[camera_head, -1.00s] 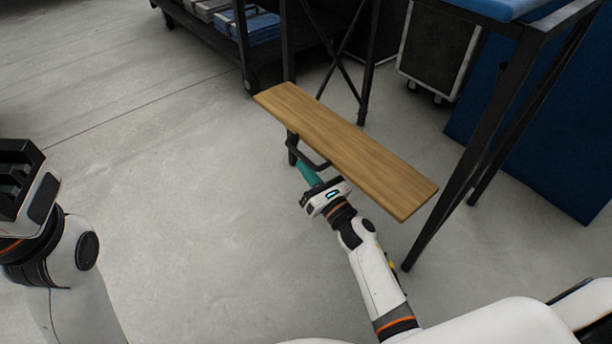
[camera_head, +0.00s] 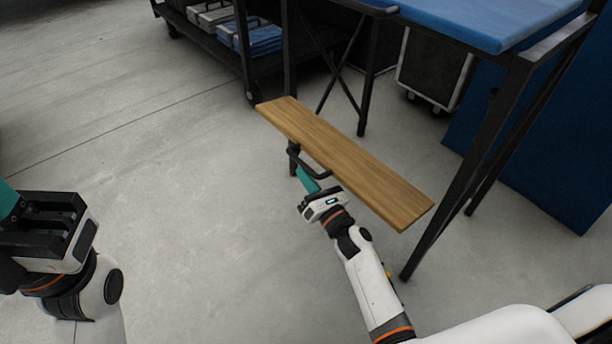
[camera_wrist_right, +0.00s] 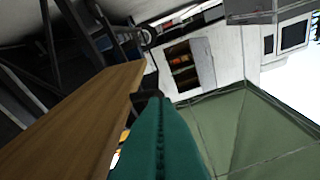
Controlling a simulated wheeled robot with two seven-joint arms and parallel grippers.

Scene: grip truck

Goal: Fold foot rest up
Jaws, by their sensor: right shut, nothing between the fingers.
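The foot rest (camera_head: 345,160) is a long wooden board on the dark metal frame of a tall chair. In the head view it juts out from the frame, its top face showing. A dark bracket (camera_head: 308,163) sits at its near left edge. My right gripper (camera_head: 304,174), with teal fingers, is shut and empty close to that bracket; I cannot tell whether it touches. In the right wrist view the teal fingers (camera_wrist_right: 160,145) are together and the board (camera_wrist_right: 75,125) lies to their left. My left gripper (camera_head: 22,205) is at the left edge, its fingertips out of frame.
A blue seat (camera_head: 480,22) tops the frame, whose dark leg (camera_head: 455,175) stands right of the board. A dark cart (camera_head: 205,35) with boxes is at the back left. A black wheeled case (camera_head: 432,62) stands behind. The floor at left is clear.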

